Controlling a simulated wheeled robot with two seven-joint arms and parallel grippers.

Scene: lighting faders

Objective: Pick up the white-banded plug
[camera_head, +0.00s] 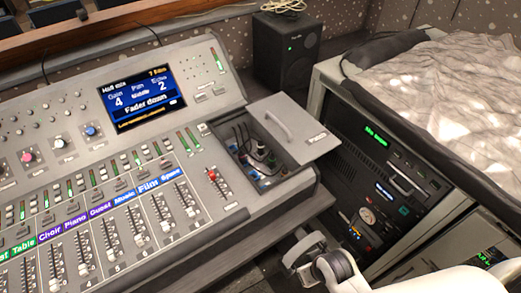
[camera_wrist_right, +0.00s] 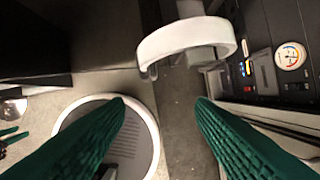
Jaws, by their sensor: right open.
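In the head view an open compartment (camera_head: 233,160) sits at the right end of the mixing console. Several dark plugs with cables stand in it, and one small plug (camera_head: 261,153) shows a pale part. It may be the white-banded plug, but it is too small to be sure. My right gripper (camera_wrist_right: 161,101) shows in the right wrist view with two green ribbed fingers apart and nothing between them. No plug shows in that view. My left gripper is not in view.
A grey lid (camera_head: 310,146) with a handle lies beside the compartment. A black rack (camera_head: 380,170) stands to the right, a speaker (camera_head: 285,50) behind.

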